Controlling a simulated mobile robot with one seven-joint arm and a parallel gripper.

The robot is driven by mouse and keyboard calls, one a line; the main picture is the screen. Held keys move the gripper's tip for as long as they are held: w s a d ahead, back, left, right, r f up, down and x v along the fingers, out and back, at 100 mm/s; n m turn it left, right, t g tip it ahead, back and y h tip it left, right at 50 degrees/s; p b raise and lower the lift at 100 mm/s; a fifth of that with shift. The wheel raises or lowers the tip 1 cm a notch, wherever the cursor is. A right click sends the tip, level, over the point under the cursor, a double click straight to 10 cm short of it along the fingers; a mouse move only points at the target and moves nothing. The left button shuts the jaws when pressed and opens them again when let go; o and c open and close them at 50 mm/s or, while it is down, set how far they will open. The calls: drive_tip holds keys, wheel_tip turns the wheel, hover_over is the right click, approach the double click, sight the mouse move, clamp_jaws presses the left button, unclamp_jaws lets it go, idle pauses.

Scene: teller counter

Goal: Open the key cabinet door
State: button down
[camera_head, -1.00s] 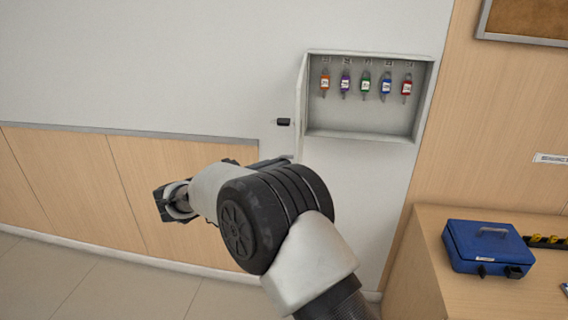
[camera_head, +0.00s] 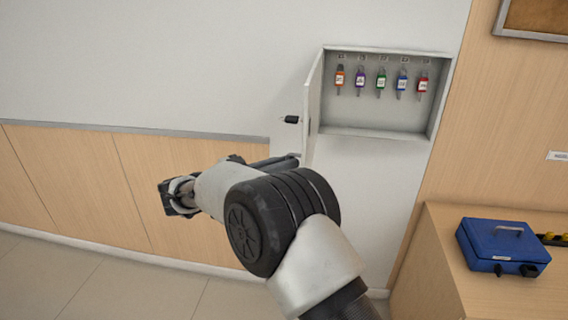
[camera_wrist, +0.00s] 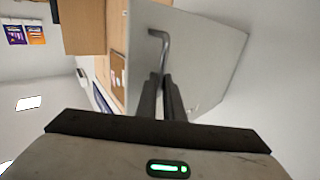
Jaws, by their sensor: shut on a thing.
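The key cabinet (camera_head: 375,133) is a light grey wall box in the head view, with several coloured key tags on hooks inside. Its door (camera_head: 314,95) is hinged on the left and stands open, sticking out from the wall and seen nearly edge-on. A small dark fitting (camera_head: 291,119) sticks out from the door's outer face. The wrist view shows the door as a pale panel (camera_wrist: 205,70) with a bent metal handle (camera_wrist: 157,36). My gripper (camera_wrist: 162,78) is shut on this handle. In the head view my arm hides most of the gripper, below the door.
A wooden counter (camera_head: 430,270) with a blue cash box (camera_head: 503,246) on it stands at the lower right. A cork board (camera_head: 537,15) hangs at the upper right. Wood panelling (camera_head: 75,180) covers the lower wall on the left, with open floor (camera_head: 60,275) in front.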

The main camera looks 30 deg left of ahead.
drive_tip(key=shift+w+d, duration=0.1)
drive_tip(key=shift+w, duration=0.3)
drive_tip(key=c, duration=2.3)
unclamp_jaws()
drive_tip(key=o, duration=0.4)
drive_tip(key=shift+w+f, duration=0.3)
drive_tip(key=shift+w, duration=0.05)
drive_tip(key=b+v, duration=0.1)
drive_tip(key=v, duration=1.7)
drive_tip(key=shift+d+b, duration=0.15)
drive_tip(key=shift+b, duration=0.2)
drive_tip(key=shift+s+r, duration=0.1)
